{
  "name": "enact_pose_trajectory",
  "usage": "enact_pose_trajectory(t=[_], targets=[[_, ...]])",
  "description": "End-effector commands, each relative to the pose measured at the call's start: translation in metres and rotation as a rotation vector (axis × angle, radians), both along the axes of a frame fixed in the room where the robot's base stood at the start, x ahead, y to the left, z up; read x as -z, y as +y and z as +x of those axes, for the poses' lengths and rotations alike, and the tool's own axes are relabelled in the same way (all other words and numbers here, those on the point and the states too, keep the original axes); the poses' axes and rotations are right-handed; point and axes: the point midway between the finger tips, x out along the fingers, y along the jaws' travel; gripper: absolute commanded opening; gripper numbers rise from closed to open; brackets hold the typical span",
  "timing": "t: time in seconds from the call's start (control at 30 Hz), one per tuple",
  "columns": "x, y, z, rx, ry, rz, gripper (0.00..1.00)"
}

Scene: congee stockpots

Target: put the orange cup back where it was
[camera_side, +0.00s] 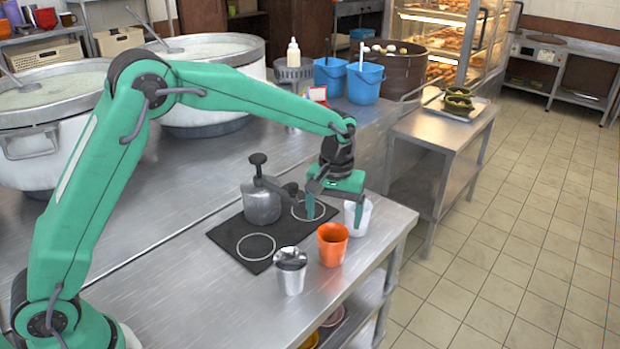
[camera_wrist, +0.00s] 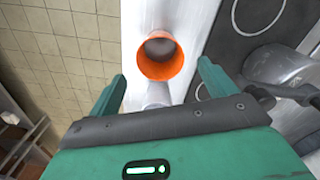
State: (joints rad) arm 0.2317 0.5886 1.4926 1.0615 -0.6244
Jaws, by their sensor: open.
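The orange cup (camera_side: 332,245) stands upright on the steel table, off the black mat (camera_side: 233,233), between the white cup and a metal cup. My gripper (camera_side: 334,208) is open with its fingers pointing down, behind the orange cup, over the white cup and the mat's far ring. In the wrist view the orange cup (camera_wrist: 180,66) shows ahead, in the gap between my open fingertips (camera_wrist: 160,72); nothing is seen held. A white cup (camera_side: 360,216) stands close by one finger, partly hidden; it also shows below the orange cup in the wrist view (camera_wrist: 157,96).
A metal cup (camera_side: 291,278) stands front left of the orange cup. A grey pump pot (camera_side: 262,204) stands on the mat, left of my gripper. The mat's near ring (camera_side: 257,247) is empty. The table edge runs close right of the cups. Blue buckets (camera_side: 365,84) stand behind.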

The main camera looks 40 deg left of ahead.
Motion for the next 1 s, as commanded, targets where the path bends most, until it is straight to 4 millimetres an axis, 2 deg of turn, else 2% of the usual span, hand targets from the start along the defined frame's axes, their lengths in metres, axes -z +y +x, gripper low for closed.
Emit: enact_pose_trajectory(t=[0.1,0.3,1.0], targets=[[-0.017,0.000,0.001,0.000,-0.004,-0.001,0.84],[-0.033,0.000,0.000,0.000,-0.001,-0.001,0.84],[-0.037,0.000,0.000,0.001,-0.002,0.000,0.84]])
